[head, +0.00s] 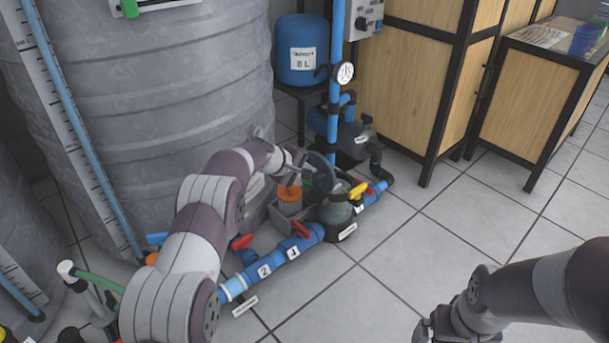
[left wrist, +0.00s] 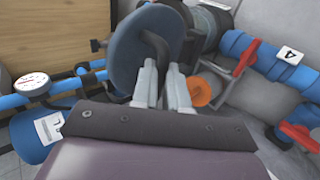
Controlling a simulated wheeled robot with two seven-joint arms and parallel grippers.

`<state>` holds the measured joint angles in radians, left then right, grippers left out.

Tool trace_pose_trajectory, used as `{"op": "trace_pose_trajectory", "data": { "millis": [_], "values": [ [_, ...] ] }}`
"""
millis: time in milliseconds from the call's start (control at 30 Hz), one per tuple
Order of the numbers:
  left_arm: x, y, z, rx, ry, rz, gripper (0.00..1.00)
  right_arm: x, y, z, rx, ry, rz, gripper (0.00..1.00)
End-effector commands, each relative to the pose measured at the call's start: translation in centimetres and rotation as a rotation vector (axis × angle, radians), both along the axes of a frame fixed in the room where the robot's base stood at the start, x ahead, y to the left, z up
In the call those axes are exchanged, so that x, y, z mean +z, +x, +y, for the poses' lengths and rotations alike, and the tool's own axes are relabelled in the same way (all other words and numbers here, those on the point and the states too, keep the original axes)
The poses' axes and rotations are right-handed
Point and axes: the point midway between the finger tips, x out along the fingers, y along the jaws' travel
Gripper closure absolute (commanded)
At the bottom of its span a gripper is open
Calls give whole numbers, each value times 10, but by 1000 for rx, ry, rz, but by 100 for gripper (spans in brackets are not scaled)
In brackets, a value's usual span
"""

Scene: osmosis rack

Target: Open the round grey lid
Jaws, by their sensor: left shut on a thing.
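The round grey lid (head: 319,173) stands steeply tilted above a round dark vessel (head: 336,210) in the head view. In the left wrist view the lid (left wrist: 128,58) is a large blue-grey disc with a dark bent handle (left wrist: 156,48) facing my gripper. My left gripper (head: 298,160) is shut on this handle; its pale fingers (left wrist: 164,78) close around the handle's lower part in the left wrist view. The inside of the vessel is not clear. My right gripper (head: 428,328) is at the bottom edge of the head view, partly cut off, with its fingers unclear.
Blue pipes (head: 284,254) with red valve handles (head: 300,229) and a yellow one (head: 358,190) run around the vessel. An orange-capped container (head: 289,196) stands beside it. A large grey tank (head: 160,100) is behind my left arm. Tiled floor (head: 430,240) is free to the right.

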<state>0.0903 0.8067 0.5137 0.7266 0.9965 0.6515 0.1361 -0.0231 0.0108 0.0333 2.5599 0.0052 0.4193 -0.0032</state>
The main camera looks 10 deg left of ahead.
Motion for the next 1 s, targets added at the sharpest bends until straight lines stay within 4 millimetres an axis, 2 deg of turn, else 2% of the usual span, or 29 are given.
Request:
{"op": "trace_pose_trajectory", "data": {
  "millis": [33, 167, 200, 267, 533, 667, 767, 1000],
  "values": [
    [-14, -6, -7, -13, -6, 30, 100, -1, 0, 0, 0, 0, 0, 0],
    [-14, -6, -7, -14, -6, 30, 100, -1, 0, 0, 0, 0, 0, 0],
    [-14, -6, -7, -14, -6, 30, 80, -1, 0, 0, 0, 0, 0, 0],
    [-13, -6, -7, -13, -6, 28, 61, -1, 0, 0, 0, 0, 0, 0],
    [-7, -4, -4, -8, -3, 16, 61, 0, 0, 0, 0, 0, 0, 0],
    [3, -8, 1, -7, -2, 14, 61, 9, 0, 0, 0, 0, 0, 0],
    [20, -18, 9, -4, -3, 13, 61, 23, 0, 0, 0, 0, 0, 0],
    [62, -56, 37, -7, -4, 17, 61, 61, 0, 0, 0, 0, 0, 0]
  ]
}}
